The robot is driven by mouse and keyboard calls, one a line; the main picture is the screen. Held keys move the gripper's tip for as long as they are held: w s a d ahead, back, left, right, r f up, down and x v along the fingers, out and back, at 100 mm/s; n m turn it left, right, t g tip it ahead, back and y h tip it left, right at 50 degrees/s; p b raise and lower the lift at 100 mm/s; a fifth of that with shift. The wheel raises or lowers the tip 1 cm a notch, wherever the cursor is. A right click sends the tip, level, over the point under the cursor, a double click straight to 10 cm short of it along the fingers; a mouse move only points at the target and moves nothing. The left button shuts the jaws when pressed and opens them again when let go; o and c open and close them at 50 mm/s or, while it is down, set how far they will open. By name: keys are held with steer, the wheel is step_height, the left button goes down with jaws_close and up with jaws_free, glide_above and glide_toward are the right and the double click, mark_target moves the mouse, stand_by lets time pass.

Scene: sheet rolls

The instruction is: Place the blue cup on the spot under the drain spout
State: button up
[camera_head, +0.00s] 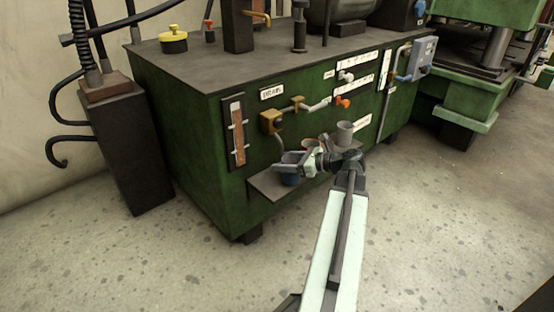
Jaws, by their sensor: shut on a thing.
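The blue cup (288,179) is upright at the left part of a small ledge on the front of the green machine. My gripper (304,164) reaches in from the right and is shut on the blue cup near its rim, partly hiding it. The drain spout (278,136) is a thin pipe curving down from a brass valve (270,121) under a label plate. The cup is below the spout, slightly to its right in the picture. The spot is not visible, and I cannot tell whether the cup touches the ledge.
The ledge (262,186) has bare room at its left end. A grey cup (344,133) and an orange-rimmed cup (310,144) stand behind my gripper. A sight gauge (236,130) is to the left. A dark pedestal (128,150) stands on the floor at far left.

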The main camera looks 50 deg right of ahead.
steer(key=b+x, duration=0.1)
steer(key=x, duration=0.3)
steer(key=shift+r, duration=0.3)
steer(key=shift+f, duration=0.25)
steer(key=o, duration=1.2)
steer(key=shift+r, duration=0.1)
